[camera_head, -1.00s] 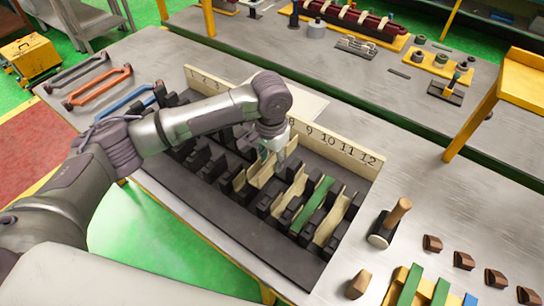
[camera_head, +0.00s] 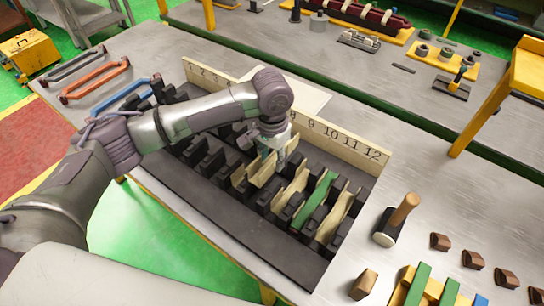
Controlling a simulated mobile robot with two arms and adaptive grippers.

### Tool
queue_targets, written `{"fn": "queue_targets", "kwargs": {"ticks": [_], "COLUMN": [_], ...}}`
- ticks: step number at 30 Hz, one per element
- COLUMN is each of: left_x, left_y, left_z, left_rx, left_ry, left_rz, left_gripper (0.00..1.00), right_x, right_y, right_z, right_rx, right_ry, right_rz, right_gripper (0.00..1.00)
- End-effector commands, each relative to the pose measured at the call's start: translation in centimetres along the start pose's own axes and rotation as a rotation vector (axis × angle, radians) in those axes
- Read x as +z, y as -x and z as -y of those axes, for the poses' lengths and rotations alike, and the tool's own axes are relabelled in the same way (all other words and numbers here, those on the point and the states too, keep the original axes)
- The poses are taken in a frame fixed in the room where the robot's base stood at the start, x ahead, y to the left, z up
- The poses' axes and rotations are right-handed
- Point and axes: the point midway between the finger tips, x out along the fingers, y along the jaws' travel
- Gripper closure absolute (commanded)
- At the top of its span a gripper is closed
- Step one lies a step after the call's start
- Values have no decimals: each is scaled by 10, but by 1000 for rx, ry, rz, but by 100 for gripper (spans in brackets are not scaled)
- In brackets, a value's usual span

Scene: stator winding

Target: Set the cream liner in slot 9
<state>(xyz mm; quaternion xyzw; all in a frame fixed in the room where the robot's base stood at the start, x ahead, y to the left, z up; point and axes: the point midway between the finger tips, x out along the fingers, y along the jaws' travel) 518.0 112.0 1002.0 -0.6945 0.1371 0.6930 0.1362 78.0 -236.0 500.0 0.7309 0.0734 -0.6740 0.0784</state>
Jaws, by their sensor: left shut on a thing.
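A wooden board (camera_head: 345,140) with printed slot numbers stands along the back of a dark slotted fixture (camera_head: 250,225). My left gripper (camera_head: 279,155) is over the middle of the fixture, pointing down, shut on a cream liner (camera_head: 264,168). The gripper and wrist partly cover this liner, and I cannot tell how deep it sits or exactly which slot it is over. A green liner (camera_head: 316,201) stands between cream ones. My right gripper is not in view.
Several brown wedges (camera_head: 473,259) and a yellow rack (camera_head: 403,289) with green strips lie at the front right. Orange and blue handles (camera_head: 96,81) lie at the left. A yellow stand (camera_head: 498,95) rises at the right.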

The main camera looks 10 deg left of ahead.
Motion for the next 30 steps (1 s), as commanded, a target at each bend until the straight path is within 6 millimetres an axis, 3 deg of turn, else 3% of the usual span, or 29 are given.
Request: {"fn": "queue_targets", "kwargs": {"ticks": [30], "left_x": [0], "left_y": [-29], "left_z": [0], "left_rx": [0], "left_ry": [0], "left_rz": [0], "left_gripper": [82], "right_x": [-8], "right_y": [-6], "right_z": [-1], "right_rx": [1], "right_ry": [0], "right_rz": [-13], "right_gripper": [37]}}
